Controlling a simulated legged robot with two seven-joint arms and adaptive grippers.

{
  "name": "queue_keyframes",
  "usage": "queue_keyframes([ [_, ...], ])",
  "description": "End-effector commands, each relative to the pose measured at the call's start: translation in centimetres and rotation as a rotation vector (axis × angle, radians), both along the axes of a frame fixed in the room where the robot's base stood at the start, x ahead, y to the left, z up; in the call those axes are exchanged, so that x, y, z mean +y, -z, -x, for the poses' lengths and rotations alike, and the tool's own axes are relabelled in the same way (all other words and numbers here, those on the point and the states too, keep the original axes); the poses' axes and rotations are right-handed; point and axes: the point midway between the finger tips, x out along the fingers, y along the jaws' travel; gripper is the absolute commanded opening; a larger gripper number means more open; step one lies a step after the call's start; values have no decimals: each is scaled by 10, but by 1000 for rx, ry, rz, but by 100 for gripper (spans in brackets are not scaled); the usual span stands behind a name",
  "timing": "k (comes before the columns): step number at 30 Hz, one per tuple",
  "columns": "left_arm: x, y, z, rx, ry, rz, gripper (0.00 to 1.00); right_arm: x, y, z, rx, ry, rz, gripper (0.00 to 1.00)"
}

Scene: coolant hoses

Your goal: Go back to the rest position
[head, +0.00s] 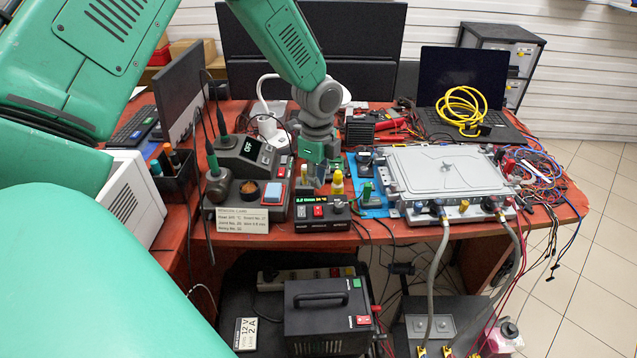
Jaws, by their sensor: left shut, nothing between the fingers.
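My left gripper (318,176) shows near the middle of the head view, pointing down over the red workbench (430,255). It is shut with nothing held. It is just behind the small black unit with a lit display (322,211) and left of the flat silver cold plate (445,172). Two grey coolant hoses (437,285) run from fittings on the plate's front edge down to a dark unit (455,322) below the bench. My right gripper is not in view.
A soldering station (245,160) stands left of the gripper. A laptop (462,85) with a coiled yellow cable (461,108) is at the back right. Loose wires (535,180) crowd the right side. A black power supply (328,312) sits under the bench. Tiled floor is clear at right.

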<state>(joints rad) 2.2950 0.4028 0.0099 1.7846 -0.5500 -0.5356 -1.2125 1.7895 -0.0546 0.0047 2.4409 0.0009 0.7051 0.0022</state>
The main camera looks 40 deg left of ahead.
Motion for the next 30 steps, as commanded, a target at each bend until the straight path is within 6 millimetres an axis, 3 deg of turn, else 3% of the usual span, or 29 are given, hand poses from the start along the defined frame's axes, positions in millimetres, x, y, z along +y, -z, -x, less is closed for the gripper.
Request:
queue_keyframes([
  [10,-2,2,1,1,-5,2,0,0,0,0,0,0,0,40],
  [14,-23,27,16,6,-82,25,0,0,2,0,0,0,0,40],
  [17,-57,67,45,16,-238,61,0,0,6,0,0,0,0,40],
  [21,-107,130,118,38,-584,95,0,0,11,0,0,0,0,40],
  [24,-128,161,177,39,-855,86,0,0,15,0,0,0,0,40],
  [27,-134,176,225,19,-1078,62,0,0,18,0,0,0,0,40],
  [30,-133,180,257,-10,-1228,40,0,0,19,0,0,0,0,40],
])
